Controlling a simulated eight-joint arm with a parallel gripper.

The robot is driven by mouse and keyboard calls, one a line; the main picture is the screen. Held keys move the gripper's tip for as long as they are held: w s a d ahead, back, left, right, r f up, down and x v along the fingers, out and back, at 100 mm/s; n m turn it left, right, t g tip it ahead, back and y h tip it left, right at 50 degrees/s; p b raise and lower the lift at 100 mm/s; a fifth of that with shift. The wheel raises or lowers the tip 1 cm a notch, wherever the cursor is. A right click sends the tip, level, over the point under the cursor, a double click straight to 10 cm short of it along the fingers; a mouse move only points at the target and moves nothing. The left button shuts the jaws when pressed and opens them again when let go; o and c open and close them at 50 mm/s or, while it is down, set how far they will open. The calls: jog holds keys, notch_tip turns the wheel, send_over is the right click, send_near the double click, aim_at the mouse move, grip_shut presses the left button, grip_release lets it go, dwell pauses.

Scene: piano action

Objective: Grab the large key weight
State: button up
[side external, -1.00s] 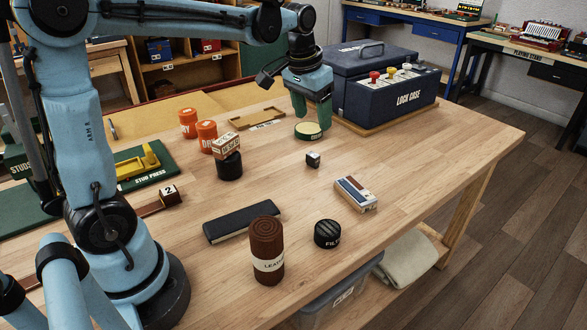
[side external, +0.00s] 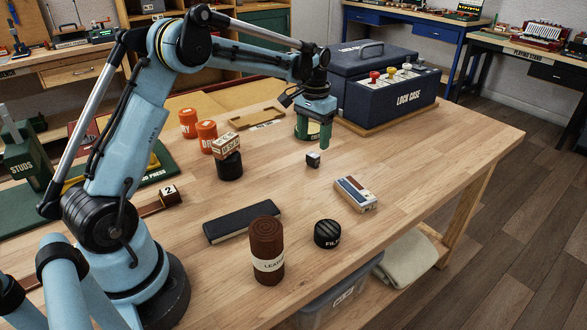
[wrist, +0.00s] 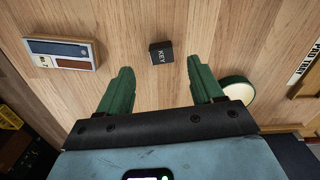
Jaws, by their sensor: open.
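A small dark cube marked KEY (side external: 313,161), the key weight in view, stands on the wooden bench top. In the wrist view the KEY cube (wrist: 161,53) lies just beyond the fingertips, between their lines. My gripper (side external: 313,141) has green fingers and is above the bench, just behind the cube in the side view. In the wrist view my gripper (wrist: 160,70) is open with nothing between its fingers.
A round cream-topped green tin (wrist: 238,90) stands beside one finger. A striped box (side external: 356,194), a black round FILE piece (side external: 327,233) and a leather roll (side external: 267,250) stand nearer the camera. The lock case (side external: 400,100) is behind right.

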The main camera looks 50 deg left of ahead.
aim_at(313, 155)
jog(key=shift+w+a+f, duration=0.1)
jog(key=shift+w+f, duration=0.05)
jog(key=shift+f, duration=3.3)
jog(key=shift+c, duration=0.2)
jog(key=c, duration=1.1)
jog(key=shift+r, duration=0.1)
